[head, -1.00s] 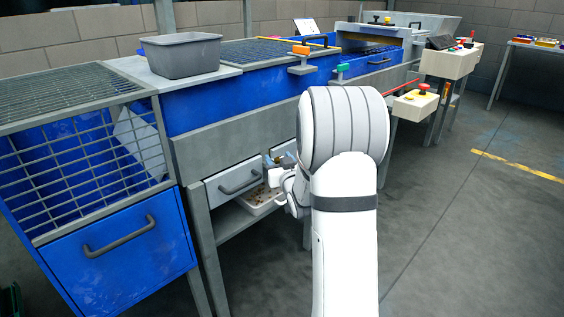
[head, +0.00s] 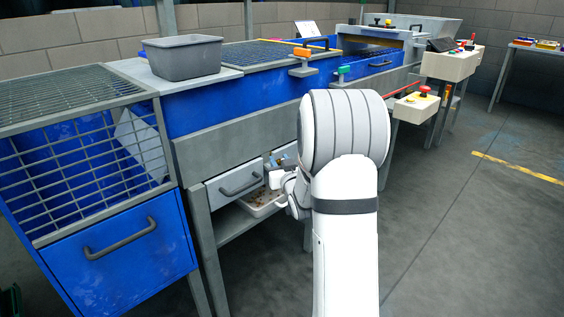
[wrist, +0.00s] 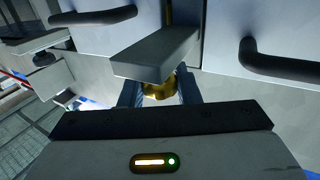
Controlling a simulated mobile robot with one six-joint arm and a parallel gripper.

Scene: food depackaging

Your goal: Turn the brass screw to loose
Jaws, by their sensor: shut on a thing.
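The brass screw (wrist: 161,88) shows in the wrist view as a gold-coloured knob. It sits between the two fingers of my gripper (wrist: 158,94), which are shut on it. A flat grey bar (wrist: 157,54) lies in front of the screw and hides part of it. In the head view my gripper (head: 278,162) is at the front of the machine, right of the drawer handle. My arm partly covers that spot, and the screw cannot be made out there.
A light drawer front with a dark handle (head: 240,183) is left of my gripper. A white tray (head: 262,208) with brown bits stands on the shelf below. Another dark handle (wrist: 280,62) is close by in the wrist view.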

